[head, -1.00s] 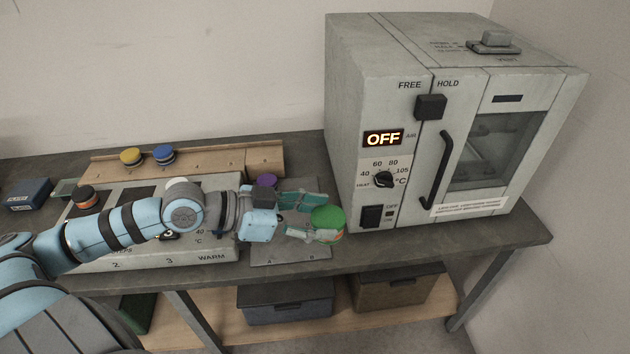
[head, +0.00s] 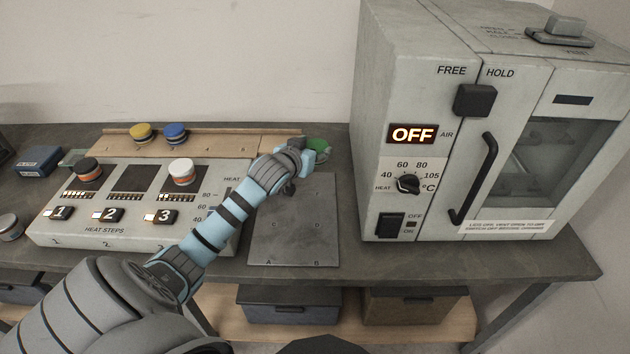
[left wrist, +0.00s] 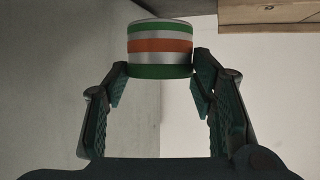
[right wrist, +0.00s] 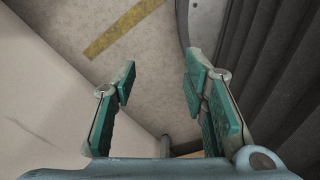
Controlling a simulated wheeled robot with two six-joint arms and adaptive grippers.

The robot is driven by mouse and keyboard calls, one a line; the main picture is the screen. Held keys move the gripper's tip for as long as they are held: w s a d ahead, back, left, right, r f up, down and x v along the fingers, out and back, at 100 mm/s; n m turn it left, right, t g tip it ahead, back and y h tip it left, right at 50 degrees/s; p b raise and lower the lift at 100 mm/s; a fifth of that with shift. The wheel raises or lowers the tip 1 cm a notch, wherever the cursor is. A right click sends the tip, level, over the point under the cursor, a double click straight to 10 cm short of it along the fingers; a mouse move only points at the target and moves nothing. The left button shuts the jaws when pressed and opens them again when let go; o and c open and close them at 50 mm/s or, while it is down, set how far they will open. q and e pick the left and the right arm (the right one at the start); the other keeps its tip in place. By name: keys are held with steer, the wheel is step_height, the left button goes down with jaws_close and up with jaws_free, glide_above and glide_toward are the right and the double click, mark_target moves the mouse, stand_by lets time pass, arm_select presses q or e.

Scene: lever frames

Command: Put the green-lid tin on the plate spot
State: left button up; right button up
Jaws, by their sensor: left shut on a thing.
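The green-lid tin (head: 319,144) shows as a green patch at the back of the bench, left of the oven. The left wrist view shows its side (left wrist: 160,46), with green, silver and orange bands. My left gripper (left wrist: 158,72) is shut on it, a fingertip at each side. In the head view my left arm hides most of this gripper (head: 312,154). A grey metal plate (head: 293,235), marked A and B at its front corners, lies on the bench nearer than the tin. My right gripper (right wrist: 160,82) is open and empty in the right wrist view.
The heat-step unit (head: 110,235) stands left of the plate, with a black-topped tin (head: 88,170) and a white-lid tin (head: 181,171) on it. Behind it, a wooden rail (head: 215,145) holds yellow and blue tins. The oven (head: 385,110) stands close on the right.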

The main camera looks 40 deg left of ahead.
arm_select(q)
steer(key=f, duration=0.3)
steer(key=w+f+b, duration=0.1)
steer(key=f, duration=0.2)
steer(key=shift+w+f, duration=0.15)
steer(key=shift+f, duration=0.1)
step_height(320, 180, down, 3)
steer(key=shift+r+b, duration=0.1)
steer(key=shift+b, duration=0.4)
steer(key=shift+s, duration=0.25)
steer(key=o, duration=1.1)
steer(key=shift+o, duration=0.6)
arm_select(e)
steer(key=shift+w+d+f, duration=0.1)
steer(key=shift+w+f, duration=0.35)
steer(key=shift+f, duration=0.2)
steer(key=shift+w+d+f, duration=0.1)
steer(key=shift+w+f, duration=0.35)
steer(key=shift+f, duration=0.15)
